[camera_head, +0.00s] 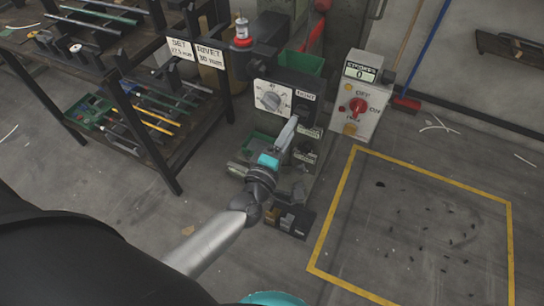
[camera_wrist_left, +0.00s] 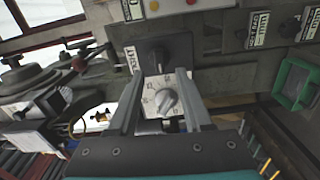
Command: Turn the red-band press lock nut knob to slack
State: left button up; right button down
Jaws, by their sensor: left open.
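The press (camera_head: 266,55) has a red ring near its top at the upper middle of the head view. Its white panel carries a grey dial knob (camera_head: 270,101), which also shows between my fingers in the wrist view (camera_wrist_left: 166,101). A black knob (camera_wrist_left: 155,54) sits beside a small label that seems to read TIGHT (camera_wrist_left: 130,57). My left gripper (camera_head: 292,121) is in front of the panel. In the wrist view its open fingers (camera_wrist_left: 158,74) point toward the black knob, with the tips near it; contact cannot be told. My right gripper is not in view.
A grey control box (camera_head: 358,100) with a red switch stands right of the press. A dark rack (camera_head: 150,130) with rods is on the left. Green bins (camera_head: 303,62) sit around the press. A yellow-outlined floor area (camera_head: 420,220) on the right is mostly clear.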

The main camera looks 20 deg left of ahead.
pick_arm(q)
jog(key=s+p, duration=0.1)
jog(key=s, duration=0.9)
jog(key=shift+a, duration=0.2)
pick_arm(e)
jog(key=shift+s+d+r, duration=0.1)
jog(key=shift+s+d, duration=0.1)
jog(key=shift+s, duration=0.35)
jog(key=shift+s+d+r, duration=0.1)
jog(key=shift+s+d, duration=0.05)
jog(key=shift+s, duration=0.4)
pick_arm(q)
jog(key=s+a+f+m+g, duration=0.1)
jog(key=s+f+m+g, duration=0.1)
jog(key=f+m, duration=0.35)
jog(key=s+f+m+g+h, duration=0.1)
jog(key=s+f+m+g, duration=0.15)
jog(key=f, duration=0.65)
jog(key=s+a+f+m+g, duration=0.1)
jog(key=f+m+g, duration=0.2)
jog(key=f, duration=0.4)
jog(key=s+a+f+m+g+y, duration=0.1)
jog(key=s+a+f+m+g, duration=0.2)
jog(key=s+f, duration=0.4)
jog(key=s+a+f+m+g+y, duration=0.1)
jog(key=s+a+f+m+g, duration=0.2)
jog(key=s+f+m+g, duration=0.2)
jog(key=s+f, duration=0.3)
jog(key=s, duration=0.4)
jog(key=shift+s+f, duration=0.25)
